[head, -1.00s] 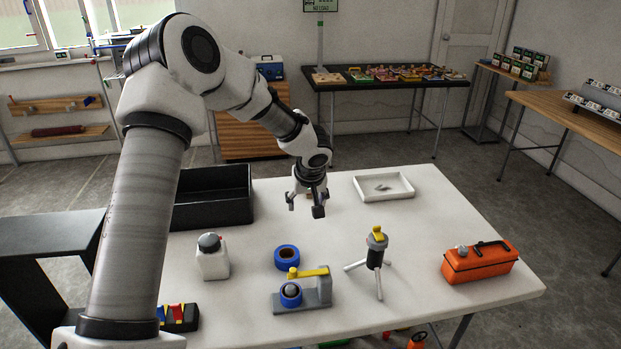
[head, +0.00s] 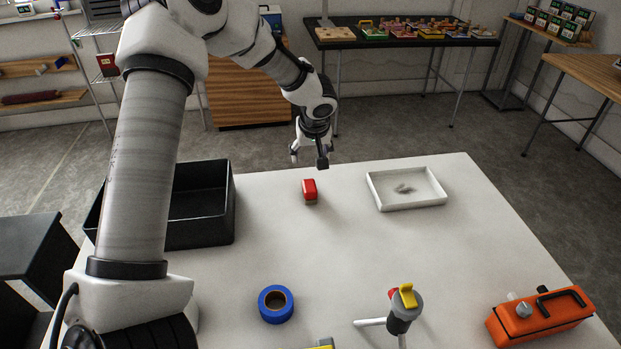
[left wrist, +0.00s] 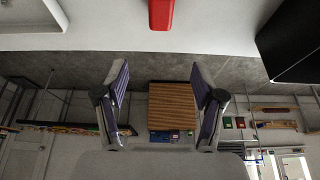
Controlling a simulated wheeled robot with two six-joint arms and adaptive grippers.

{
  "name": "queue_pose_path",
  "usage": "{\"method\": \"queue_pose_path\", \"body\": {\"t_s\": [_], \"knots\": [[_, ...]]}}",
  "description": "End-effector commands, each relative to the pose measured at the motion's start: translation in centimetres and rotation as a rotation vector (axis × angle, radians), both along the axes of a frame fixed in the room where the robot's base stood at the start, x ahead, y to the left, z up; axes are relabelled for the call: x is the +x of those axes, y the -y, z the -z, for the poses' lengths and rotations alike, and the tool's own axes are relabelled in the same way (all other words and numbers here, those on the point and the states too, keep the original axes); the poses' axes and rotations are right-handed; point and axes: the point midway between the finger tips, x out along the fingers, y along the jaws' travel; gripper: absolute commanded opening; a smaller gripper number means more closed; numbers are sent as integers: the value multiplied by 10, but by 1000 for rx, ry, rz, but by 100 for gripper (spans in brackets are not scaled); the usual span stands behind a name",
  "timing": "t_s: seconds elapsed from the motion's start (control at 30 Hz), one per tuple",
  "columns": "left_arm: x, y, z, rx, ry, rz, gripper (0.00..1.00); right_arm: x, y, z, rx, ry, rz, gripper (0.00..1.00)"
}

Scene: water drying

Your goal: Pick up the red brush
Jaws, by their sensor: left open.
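In the left wrist view the red brush (left wrist: 161,14) shows at the top middle, cut off by the frame edge. My left gripper (head: 309,161) is open and empty, above and beyond the brush near the table's far edge. In the left wrist view the open fingers (left wrist: 165,100) are spread well apart with nothing between them. They are apart from the brush. My right gripper is not in view.
A black bin (head: 204,242) stands left of the brush and a white tray (head: 442,195) right of it. Blue tape (head: 262,306), a small tripod (head: 402,320) and an orange toolbox (head: 545,322) are nearer. The table (head: 340,250) around the brush is clear.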

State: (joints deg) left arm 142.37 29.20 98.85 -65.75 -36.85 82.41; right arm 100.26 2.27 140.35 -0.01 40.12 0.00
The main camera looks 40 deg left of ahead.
Motion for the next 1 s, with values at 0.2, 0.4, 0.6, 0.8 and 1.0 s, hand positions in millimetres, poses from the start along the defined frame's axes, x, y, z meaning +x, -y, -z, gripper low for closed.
{"method": "queue_pose_path", "body": {"t_s": [0.2, 0.4, 0.6, 0.8, 1.0], "knots": [[0, 0, 47, 0, 1, 0, 69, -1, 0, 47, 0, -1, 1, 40], [1, -1, 64, 1, -1, 1, 69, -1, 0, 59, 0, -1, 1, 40], [6, -8, 87, 1, -2, 0, 69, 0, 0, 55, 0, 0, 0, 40], [10, -14, 121, 1, -3, -1, 69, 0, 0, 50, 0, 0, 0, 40], [14, -17, 132, 0, 1, 0, 69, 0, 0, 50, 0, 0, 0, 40]]}}
